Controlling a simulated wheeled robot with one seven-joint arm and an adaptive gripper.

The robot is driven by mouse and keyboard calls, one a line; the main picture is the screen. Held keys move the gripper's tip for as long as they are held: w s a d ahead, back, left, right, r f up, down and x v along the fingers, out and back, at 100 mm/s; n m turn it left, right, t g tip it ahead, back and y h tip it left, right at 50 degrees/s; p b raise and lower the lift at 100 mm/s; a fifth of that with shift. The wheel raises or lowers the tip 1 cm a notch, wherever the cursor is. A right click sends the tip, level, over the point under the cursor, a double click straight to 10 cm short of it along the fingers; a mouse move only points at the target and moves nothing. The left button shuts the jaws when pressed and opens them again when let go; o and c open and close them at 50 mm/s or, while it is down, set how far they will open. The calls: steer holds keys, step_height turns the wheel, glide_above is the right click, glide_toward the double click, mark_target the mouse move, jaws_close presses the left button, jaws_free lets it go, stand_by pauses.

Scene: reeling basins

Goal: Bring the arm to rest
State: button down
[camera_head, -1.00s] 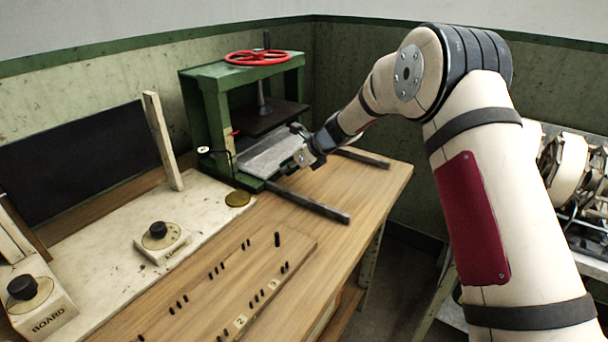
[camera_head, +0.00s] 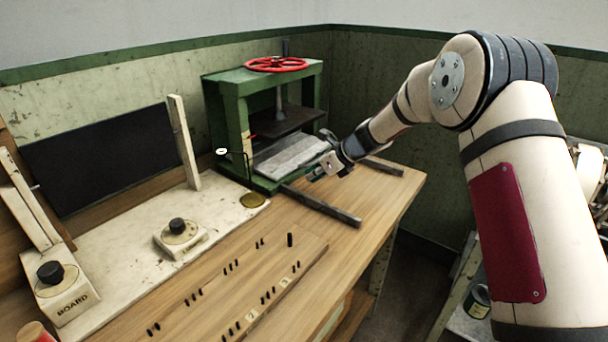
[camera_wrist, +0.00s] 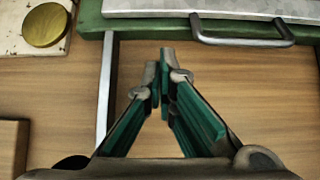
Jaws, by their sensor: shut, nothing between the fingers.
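My gripper (camera_head: 318,172) is in front of the green press, at the right end of the wooden bench in the head view. In the wrist view its two green-padded fingers (camera_wrist: 166,62) meet at the tips with nothing between them. It hangs over bare bench wood. A grey metal plate or tray (camera_head: 292,155) lies in the press, and its bar handle (camera_wrist: 243,38) shows ahead of the fingertips in the wrist view. The fingers look apart from the handle.
The green press (camera_head: 232,115) has a red handwheel (camera_head: 276,64). Two dark metal rails (camera_head: 322,207) stick out from its base over the bench (camera_head: 385,185). A pegged wooden board (camera_head: 250,280), a brass disc (camera_head: 252,200) and knobbed boxes (camera_head: 62,293) stand to the left and front.

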steer(key=s+d+r+n+h+p, duration=0.1)
steer(key=s+d+r+n, duration=0.25)
steer(key=s+r, duration=0.45)
steer(key=s+d+r+n+g+h+p, duration=0.1)
steer(key=s+d+r+n+p, duration=0.2)
steer(key=s+r, duration=0.45)
steer(key=s+d+r+n, duration=0.3)
steer(key=s+r+n, duration=0.2)
steer(key=s+r, duration=0.3)
steer(key=s+d+n+h+p, duration=0.1)
steer(key=s+d+n, duration=0.2)
steer(key=s, duration=0.7)
steer(key=s+d+r+n+h+p, duration=0.1)
steer(key=s+d+n, duration=0.3)
steer(key=s, duration=0.6)
steer(key=s+d+r+n+h+p, duration=0.1)
steer(key=s+d+n+h+p, duration=0.1)
steer(key=s+n, duration=0.4)
steer(key=s+d+h, duration=0.1)
steer(key=s, duration=0.3)
steer(key=shift+s+d, duration=0.2)
steer(key=shift+d, duration=0.15)
steer(key=shift+n, duration=0.25)
